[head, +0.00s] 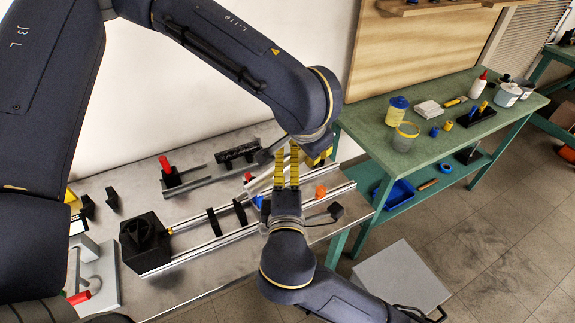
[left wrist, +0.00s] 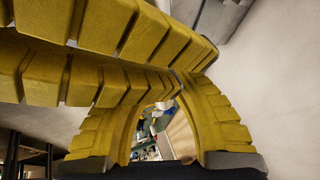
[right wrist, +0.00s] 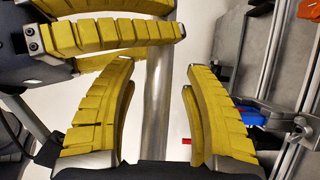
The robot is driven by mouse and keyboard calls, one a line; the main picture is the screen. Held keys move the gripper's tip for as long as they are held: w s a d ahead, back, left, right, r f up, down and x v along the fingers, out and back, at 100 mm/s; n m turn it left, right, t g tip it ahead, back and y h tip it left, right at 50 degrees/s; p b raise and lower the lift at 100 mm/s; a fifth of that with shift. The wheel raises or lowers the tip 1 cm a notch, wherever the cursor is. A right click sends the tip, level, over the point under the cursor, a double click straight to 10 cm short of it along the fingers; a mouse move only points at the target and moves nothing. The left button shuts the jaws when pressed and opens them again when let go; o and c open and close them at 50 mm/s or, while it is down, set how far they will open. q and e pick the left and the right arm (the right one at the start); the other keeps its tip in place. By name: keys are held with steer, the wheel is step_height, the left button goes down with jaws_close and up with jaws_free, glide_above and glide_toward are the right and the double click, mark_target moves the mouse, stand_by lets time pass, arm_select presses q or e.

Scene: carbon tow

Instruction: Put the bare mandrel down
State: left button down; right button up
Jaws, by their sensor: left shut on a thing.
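The bare mandrel is a smooth silvery tube (right wrist: 157,115). In the head view a pale length of it (head: 262,182) seems to show left of the right fingers, above the bench. My left gripper (head: 318,158) is shut on the mandrel, its grip partly hidden; its yellow fingers also show across the tube's upper part in the right wrist view (right wrist: 115,35). My right gripper (head: 287,165) is open, its fingers pointing up from the front, close to the left gripper. In the right wrist view the tube runs between its spread fingers (right wrist: 158,105), with gaps on both sides.
The metal bench (head: 205,285) carries rails (head: 205,250), a black box-shaped unit (head: 146,242), black upright supports (head: 213,222) and an orange part (head: 320,191). A green table (head: 450,130) with cups and bottles stands right. A grey box (head: 400,275) is on the floor.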

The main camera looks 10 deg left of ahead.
jaws_close()
arm_select(q)
steer(key=c, duration=1.1)
jaws_free()
steer(key=shift+c, duration=0.2)
steer(key=shift+r, duration=0.1)
